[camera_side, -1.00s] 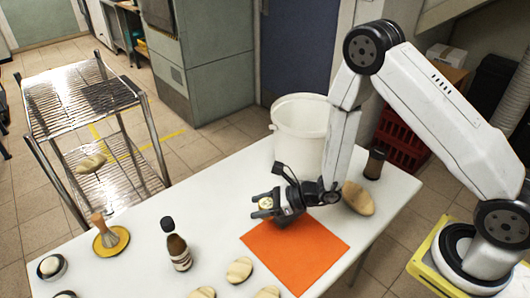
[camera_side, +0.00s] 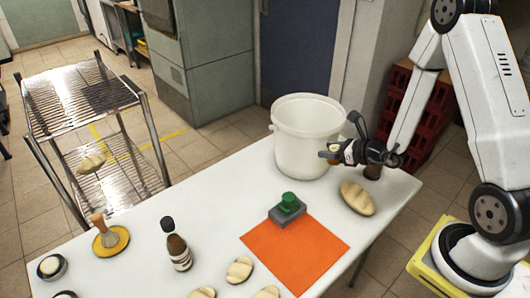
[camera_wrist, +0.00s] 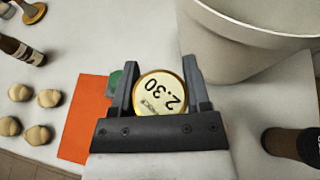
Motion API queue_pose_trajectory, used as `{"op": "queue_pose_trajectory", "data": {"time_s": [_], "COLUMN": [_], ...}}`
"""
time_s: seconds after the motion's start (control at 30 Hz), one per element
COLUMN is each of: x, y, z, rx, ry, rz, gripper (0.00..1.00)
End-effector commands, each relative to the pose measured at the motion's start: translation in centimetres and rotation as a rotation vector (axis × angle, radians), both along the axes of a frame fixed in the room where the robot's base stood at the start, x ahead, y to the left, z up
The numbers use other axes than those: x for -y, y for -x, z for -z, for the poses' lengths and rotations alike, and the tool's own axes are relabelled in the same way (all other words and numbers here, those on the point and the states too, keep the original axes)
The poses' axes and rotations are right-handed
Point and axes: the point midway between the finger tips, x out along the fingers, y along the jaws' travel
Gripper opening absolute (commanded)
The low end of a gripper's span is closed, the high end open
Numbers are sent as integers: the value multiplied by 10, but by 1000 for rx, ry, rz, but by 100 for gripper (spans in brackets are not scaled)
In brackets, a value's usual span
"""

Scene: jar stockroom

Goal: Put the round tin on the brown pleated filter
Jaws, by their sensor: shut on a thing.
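The round tin (camera_wrist: 160,95) has a gold rim and a pale lid marked "2.30". My gripper (camera_wrist: 158,80) is shut on it, with one finger on each side. In the side view my gripper (camera_side: 330,154) is raised in front of the white bucket, and the tin (camera_side: 334,161) shows only a little between the fingers. I cannot make out a brown pleated filter in either view. A dark brown cylinder with a black top (camera_wrist: 293,142) stands at the lower right in the wrist view, and it is partly hidden behind my gripper in the side view.
The white bucket (camera_side: 300,140) stands close beside my gripper. A grey block with a green top (camera_side: 288,208) sits on the orange mat (camera_side: 300,252). Bread-like pieces (camera_side: 357,198), a brown bottle (camera_side: 178,250) and a yellow disc with a brush-like object (camera_side: 110,242) are on the white table.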

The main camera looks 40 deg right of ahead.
Motion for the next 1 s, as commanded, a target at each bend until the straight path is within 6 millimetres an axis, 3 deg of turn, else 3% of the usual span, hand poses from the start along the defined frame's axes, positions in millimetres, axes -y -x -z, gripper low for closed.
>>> {"op": "queue_pose_trajectory", "data": {"time_s": [0.1, 0.5, 0.8, 1.0], "x": [33, 121, 160, 169], "y": [15, 79, 125, 137], "z": [-9, -33, -46, -49], "rx": [1, 2, 1, 1], "ry": [2, 1, -1, 0], "rz": [93, 383, 550, 592], "gripper": [2, 2, 2, 2]}}
